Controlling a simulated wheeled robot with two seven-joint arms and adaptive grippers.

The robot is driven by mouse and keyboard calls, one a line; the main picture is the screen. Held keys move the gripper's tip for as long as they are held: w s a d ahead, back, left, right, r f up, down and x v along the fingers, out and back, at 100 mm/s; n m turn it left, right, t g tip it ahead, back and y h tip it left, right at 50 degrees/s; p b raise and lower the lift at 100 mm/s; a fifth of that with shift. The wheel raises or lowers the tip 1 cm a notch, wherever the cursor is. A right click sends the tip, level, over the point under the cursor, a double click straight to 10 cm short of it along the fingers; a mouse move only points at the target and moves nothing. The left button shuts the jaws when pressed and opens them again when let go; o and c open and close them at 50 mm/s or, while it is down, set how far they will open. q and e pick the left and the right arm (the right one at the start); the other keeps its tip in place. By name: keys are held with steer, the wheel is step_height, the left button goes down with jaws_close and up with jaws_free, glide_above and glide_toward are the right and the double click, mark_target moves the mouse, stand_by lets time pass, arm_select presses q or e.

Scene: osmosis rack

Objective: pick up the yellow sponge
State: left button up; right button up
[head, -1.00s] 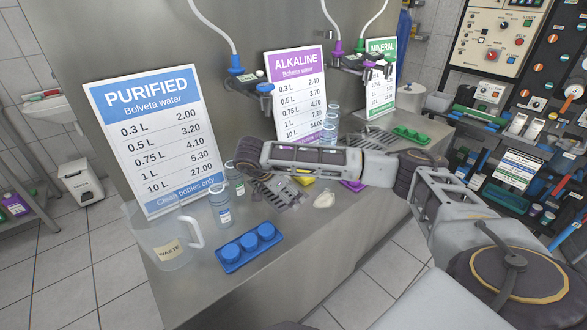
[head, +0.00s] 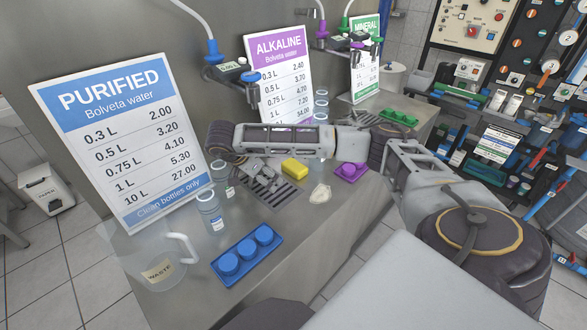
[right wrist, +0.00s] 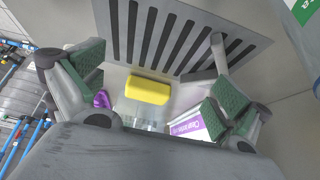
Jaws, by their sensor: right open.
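The yellow sponge (head: 295,168) lies on the steel counter, just right of the slotted drain grate (head: 284,192) in the head view. In the right wrist view the sponge (right wrist: 148,90) shows whole, between my open fingers and apart from both. My left gripper is not in view.
Near the sponge are a pale lump (head: 320,192) and a purple cap tray (head: 351,171). A blue cap tray (head: 247,254), a waste jug (head: 163,262) and small bottles (head: 210,211) stand nearer. The Purified sign (head: 126,140) and Alkaline sign (head: 279,80) stand behind.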

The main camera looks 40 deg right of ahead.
steer(key=shift+w+d, duration=0.1)
glide_toward(294, 165)
steer(key=shift+x, duration=2.6)
steer(key=shift+d, duration=0.1)
steer(key=shift+x, duration=2.5)
steer(key=shift+c, duration=0.3)
steer(key=c, duration=0.6)
